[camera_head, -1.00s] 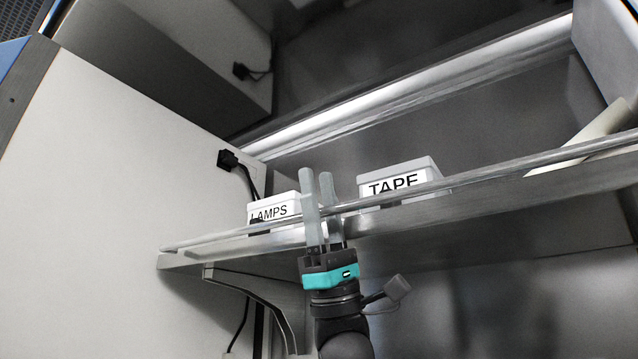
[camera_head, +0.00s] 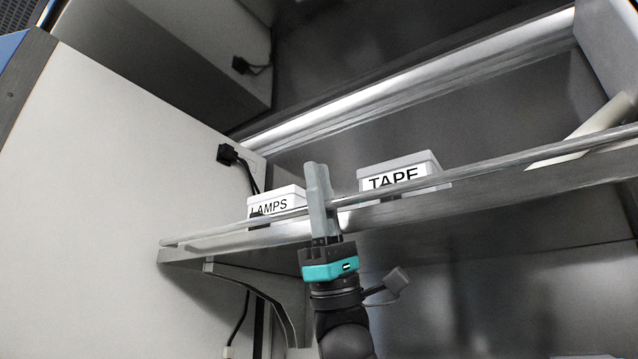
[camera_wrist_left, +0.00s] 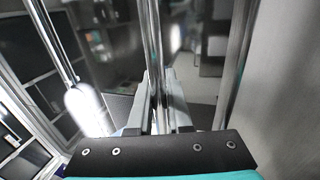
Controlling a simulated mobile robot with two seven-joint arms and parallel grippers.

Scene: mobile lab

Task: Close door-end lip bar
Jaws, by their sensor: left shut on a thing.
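The lip bar (camera_head: 480,166) is a thin metal rail along the front of the shelf, rising to the right in the head view. My left gripper (camera_head: 317,178) comes up from below with its pale fingers together across the bar, between the LAMPS and TAPE boxes. In the left wrist view the bar (camera_wrist_left: 155,45) runs between the two fingers of the gripper (camera_wrist_left: 161,85). The fingers hide a short stretch of the bar. Its left end shows near the shelf's left end. My right gripper is not in view.
The shelf (camera_head: 400,212) holds a LAMPS box (camera_head: 283,195), a TAPE box (camera_head: 405,164) and a pale slanted item (camera_head: 585,133) at right. A white panel (camera_head: 110,170) stands at left, with a black plug and cable (camera_head: 230,155). A bracket (camera_head: 262,285) supports the shelf underneath.

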